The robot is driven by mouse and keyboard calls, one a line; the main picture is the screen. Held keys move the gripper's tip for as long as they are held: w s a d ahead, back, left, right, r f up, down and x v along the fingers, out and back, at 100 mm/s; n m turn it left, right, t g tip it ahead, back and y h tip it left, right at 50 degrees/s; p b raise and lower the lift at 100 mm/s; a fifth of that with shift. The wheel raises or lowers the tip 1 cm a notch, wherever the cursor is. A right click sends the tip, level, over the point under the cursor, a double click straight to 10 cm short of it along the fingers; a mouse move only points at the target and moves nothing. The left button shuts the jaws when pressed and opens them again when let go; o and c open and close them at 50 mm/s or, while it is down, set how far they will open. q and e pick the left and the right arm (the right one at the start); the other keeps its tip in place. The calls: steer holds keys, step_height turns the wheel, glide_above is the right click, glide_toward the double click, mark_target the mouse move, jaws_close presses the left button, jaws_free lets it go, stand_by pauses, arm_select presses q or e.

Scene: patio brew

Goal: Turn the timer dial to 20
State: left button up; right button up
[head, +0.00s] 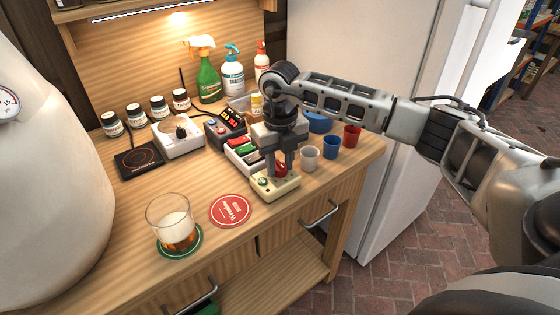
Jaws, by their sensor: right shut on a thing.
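The timer (288,188) is a small cream box near the front edge of the wooden worktop, with a green button or light on its left side. Its red dial (281,171) shows partly between my gripper's fingers; the pointer and any numbers cannot be read. My right gripper (279,168) reaches down from above, with its fingers shut on the red dial. The arm comes in from the right. My left gripper is not in view.
A glass of beer (172,228) stands on a green coaster, beside a red coaster (231,211). Small cups (331,147) stand right of the timer. Spray bottles (208,78) stand at the back.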

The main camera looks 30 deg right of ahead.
steer(key=o, duration=1)
steer(key=shift+r, duration=0.1)
